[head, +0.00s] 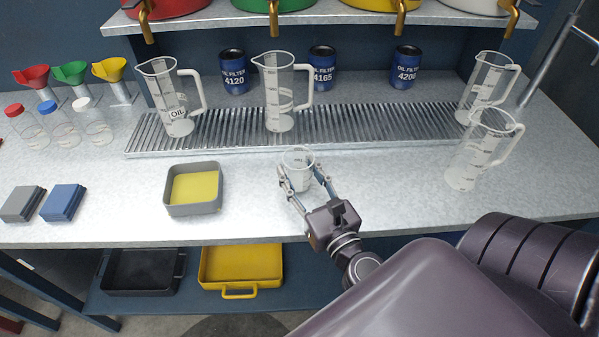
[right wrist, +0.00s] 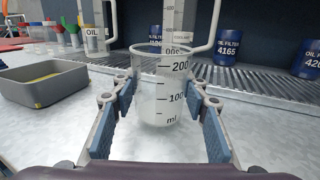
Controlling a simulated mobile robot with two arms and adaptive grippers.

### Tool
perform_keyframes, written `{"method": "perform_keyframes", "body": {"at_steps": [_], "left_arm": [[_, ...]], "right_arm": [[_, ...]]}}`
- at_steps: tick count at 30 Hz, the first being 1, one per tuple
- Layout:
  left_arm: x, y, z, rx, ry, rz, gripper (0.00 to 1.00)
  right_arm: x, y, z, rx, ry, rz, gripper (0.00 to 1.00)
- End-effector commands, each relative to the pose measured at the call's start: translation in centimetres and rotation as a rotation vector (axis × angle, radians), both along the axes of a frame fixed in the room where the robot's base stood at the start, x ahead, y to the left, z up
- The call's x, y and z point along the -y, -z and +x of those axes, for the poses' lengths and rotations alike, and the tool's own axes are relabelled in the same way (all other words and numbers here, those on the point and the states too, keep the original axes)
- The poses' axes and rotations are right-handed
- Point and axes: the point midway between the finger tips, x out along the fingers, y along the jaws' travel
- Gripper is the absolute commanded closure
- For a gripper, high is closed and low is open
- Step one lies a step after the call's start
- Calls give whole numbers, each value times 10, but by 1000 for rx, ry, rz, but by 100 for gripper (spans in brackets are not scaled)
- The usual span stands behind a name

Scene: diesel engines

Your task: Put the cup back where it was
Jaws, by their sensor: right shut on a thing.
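A small clear measuring cup (head: 299,167) with dark graduation marks stands upright at the middle of the bench, in front of the metal grate. My right gripper (head: 304,180) is shut on it, one finger on each side. In the right wrist view the cup (right wrist: 165,90) sits between the blue finger pads, with marks of 100 and 200 ml showing. I cannot tell whether its base touches the bench. My left gripper is not in view.
Clear jugs stand on the slatted grate (head: 225,131), at left (head: 172,97) and middle (head: 281,92). Two more jugs (head: 480,150) stand at right. A grey tray (head: 193,209) with yellow content lies left of the cup. Bench to the cup's right is free.

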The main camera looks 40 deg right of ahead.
Motion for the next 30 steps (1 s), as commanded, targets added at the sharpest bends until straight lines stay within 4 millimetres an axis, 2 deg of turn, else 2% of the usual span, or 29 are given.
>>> {"method": "perform_keyframes", "body": {"at_steps": [1,5,6,10,22,26,30], "left_arm": [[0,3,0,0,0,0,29],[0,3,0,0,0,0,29],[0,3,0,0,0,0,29],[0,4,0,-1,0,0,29],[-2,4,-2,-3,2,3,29],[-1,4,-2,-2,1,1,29],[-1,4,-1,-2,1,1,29]], "right_arm": [[-4,27,-4,-46,-7,23,90],[-4,27,-4,-46,-7,23,90],[-4,27,-4,-46,-7,23,54],[-4,27,-4,-46,-7,23,40],[-5,27,-8,-46,-6,24,38],[-7,26,-21,-44,-5,24,38],[-10,24,-43,-41,-5,18,38]]}}
